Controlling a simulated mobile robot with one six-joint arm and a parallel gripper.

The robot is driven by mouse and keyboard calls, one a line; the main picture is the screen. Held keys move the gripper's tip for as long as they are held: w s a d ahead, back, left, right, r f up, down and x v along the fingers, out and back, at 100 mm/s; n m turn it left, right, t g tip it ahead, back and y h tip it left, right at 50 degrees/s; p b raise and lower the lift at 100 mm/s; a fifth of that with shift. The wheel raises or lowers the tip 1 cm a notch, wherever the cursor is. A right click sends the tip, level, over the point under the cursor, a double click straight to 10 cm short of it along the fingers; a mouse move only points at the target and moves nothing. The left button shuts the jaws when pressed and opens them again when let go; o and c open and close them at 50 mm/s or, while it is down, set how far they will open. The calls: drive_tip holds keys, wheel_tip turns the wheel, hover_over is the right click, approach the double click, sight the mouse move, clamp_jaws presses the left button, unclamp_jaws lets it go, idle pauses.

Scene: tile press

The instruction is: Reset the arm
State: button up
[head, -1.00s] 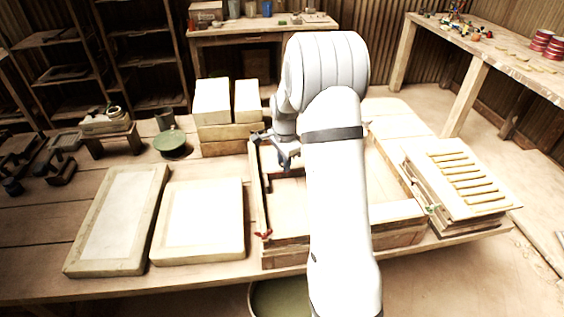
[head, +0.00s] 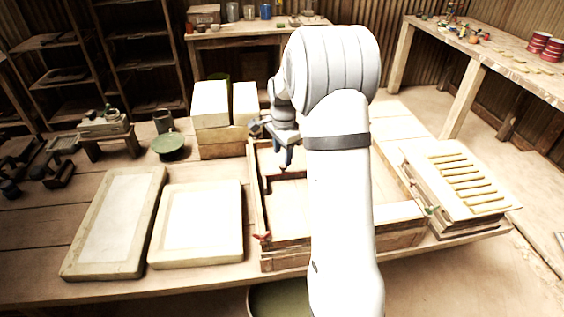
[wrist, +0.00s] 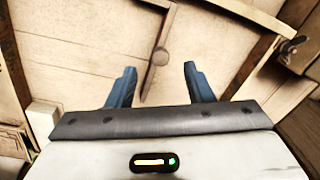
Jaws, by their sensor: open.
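My gripper (head: 285,160) hangs above the left part of the wooden press frame (head: 262,212) in the head view. In the wrist view its two blue-grey fingers (wrist: 156,88) stand apart with nothing between them. My white arm hides the middle of the press frame in the head view.
Two pale slabs, one long (head: 115,222) and one squarer (head: 198,225), lie left of the frame. Stacked blocks (head: 222,138) stand behind. A slatted board (head: 463,180) lies at right. A green round lid (head: 169,147) is at back left.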

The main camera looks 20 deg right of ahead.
drive_tip(key=shift+s+r, duration=0.1)
drive_tip(key=shift+r, duration=1.25)
drive_tip(key=s+a+r+n+t, duration=0.1)
drive_tip(key=s+a+r+n, duration=0.25)
drive_tip(key=s, duration=0.35)
drive_tip(key=s+a+r+n, duration=0.3)
drive_tip(key=s+r+n, duration=0.1)
drive_tip(key=s, duration=0.2)
drive_tip(key=s+a+n, duration=0.2)
drive_tip(key=s+n, duration=0.2)
drive_tip(key=s, duration=0.4)
drive_tip(key=s+a+n+t, duration=0.1)
drive_tip(key=s+n, duration=0.3)
drive_tip(key=s, duration=0.4)
drive_tip(key=shift+s+a, duration=0.3)
drive_tip(key=shift+a, duration=0.45)
